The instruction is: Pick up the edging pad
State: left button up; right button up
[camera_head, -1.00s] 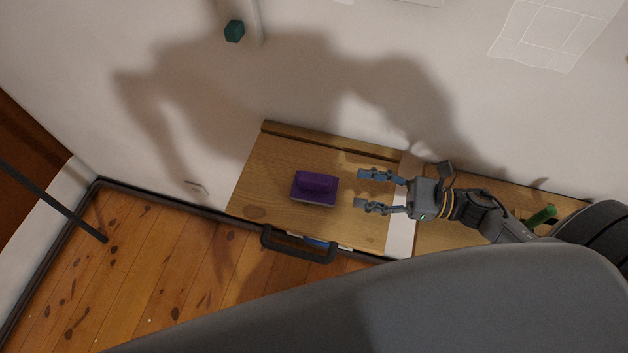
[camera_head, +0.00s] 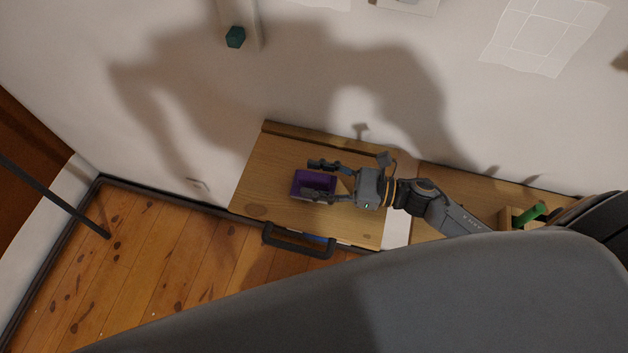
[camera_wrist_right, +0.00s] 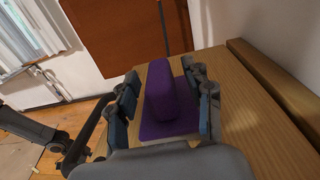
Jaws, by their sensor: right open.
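The edging pad (camera_head: 300,186) is a purple block with a raised handle, lying on a wooden shelf top (camera_head: 265,190). My right gripper (camera_head: 314,180) is open over the pad, and its fingers cover part of it in the head view. In the right wrist view the pad's raised purple handle (camera_wrist_right: 160,92) stands between the two open fingers (camera_wrist_right: 166,108), with a finger on either side. I cannot tell whether either finger touches it.
A dark bar handle (camera_head: 298,242) sticks out at the shelf's front edge. The wall (camera_head: 200,130) rises behind the shelf. A green-handled item (camera_head: 530,214) sits at the shelf's right end. Wooden floor (camera_head: 160,270) lies in front.

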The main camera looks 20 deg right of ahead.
grip_shut()
jog(key=shift+r, duration=0.15)
